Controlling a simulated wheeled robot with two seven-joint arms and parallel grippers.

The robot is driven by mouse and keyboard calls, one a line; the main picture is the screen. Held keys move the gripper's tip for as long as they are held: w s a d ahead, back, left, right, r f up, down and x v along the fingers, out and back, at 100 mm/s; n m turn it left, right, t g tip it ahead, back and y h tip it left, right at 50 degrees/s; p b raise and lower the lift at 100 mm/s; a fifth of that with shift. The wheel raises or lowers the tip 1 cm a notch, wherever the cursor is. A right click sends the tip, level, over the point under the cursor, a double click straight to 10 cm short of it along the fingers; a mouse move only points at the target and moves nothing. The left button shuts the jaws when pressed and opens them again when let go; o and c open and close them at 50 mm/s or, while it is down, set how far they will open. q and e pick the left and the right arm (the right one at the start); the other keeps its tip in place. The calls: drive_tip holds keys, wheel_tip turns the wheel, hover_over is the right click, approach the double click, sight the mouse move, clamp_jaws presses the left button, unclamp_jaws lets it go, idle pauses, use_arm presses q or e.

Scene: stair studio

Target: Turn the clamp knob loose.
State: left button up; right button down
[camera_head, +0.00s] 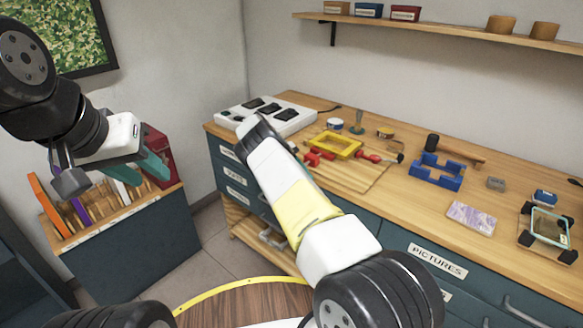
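Two red knob-like parts (312,158) sit at the left and front of a yellow rectangular frame (337,145) on a wooden board (368,178) on the workbench. A red-handled tool (372,157) with a dark end lies to the right of the frame. I cannot tell for sure which part is the clamp knob. My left gripper (70,181) hangs at the far left, well apart from the bench; its finger opening is not clear. My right arm, white and yellow, reaches up from the bottom centre. Its dark end (258,130) hides part of the bench's left side; its fingers are not clear.
A blue block fixture (437,180), a patterned tile (471,217) and a black-cornered frame (566,256) lie to the right. A cabinet with upright coloured items (165,205) stands below the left arm.

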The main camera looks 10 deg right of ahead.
drive_tip(key=shift+s+a+f, duration=0.2)
drive_tip(key=shift+a+f, duration=0.05)
drive_tip(key=shift+a, duration=0.2)
drive_tip(key=c, duration=1.2)
unclamp_jaws()
drive_tip(key=shift+c, duration=0.2)
drive_tip(key=shift+r, duration=0.1)
drive_tip(key=shift+w+d+r, duration=0.15)
drive_tip(key=shift+d, duration=0.15)
